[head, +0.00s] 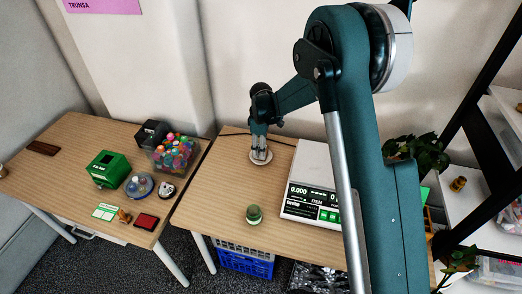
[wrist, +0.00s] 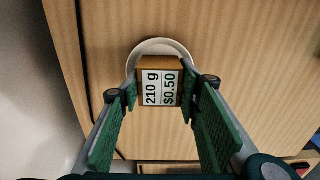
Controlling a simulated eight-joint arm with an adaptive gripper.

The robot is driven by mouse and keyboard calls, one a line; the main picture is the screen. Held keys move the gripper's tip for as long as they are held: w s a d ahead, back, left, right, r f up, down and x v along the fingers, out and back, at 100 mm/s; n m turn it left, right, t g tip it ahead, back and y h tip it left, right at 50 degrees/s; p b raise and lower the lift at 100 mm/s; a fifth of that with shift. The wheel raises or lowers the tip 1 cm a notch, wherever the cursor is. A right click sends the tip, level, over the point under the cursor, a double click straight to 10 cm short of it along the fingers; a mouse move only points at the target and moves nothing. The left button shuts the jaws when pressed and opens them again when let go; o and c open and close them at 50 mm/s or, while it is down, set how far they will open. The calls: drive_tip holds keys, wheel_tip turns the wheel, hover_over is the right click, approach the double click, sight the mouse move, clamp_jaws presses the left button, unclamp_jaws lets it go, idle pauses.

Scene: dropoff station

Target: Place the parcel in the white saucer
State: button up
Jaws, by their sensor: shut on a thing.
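The parcel (wrist: 161,87) is a small brown box with a white label reading 210 g and $0.50. My gripper (wrist: 160,93) is shut on it, with a green-padded finger on each side. The white saucer (wrist: 157,43) lies on the table behind the parcel in the wrist view, its far rim showing and its near part hidden. In the head view my gripper (head: 261,154) points down over the saucer (head: 254,161), close to it. Whether the parcel touches the saucer I cannot tell. The parcel is too small to make out clearly in the head view.
A white scale (head: 314,160) with a dark display stands right of the saucer. A green jar (head: 254,214) stands near the table's front edge. The left table holds a green box (head: 108,168) and a bin of coloured things (head: 175,152). The wood around the saucer is mostly clear.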

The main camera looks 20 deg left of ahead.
drive_tip(key=shift+f, duration=0.25)
drive_tip(key=o, duration=1)
drive_tip(key=shift+r, duration=0.15)
wheel_tip(320, 180, up, 12)
drive_tip(key=shift+p, duration=0.85)
drive_tip(key=shift+d, duration=0.1)
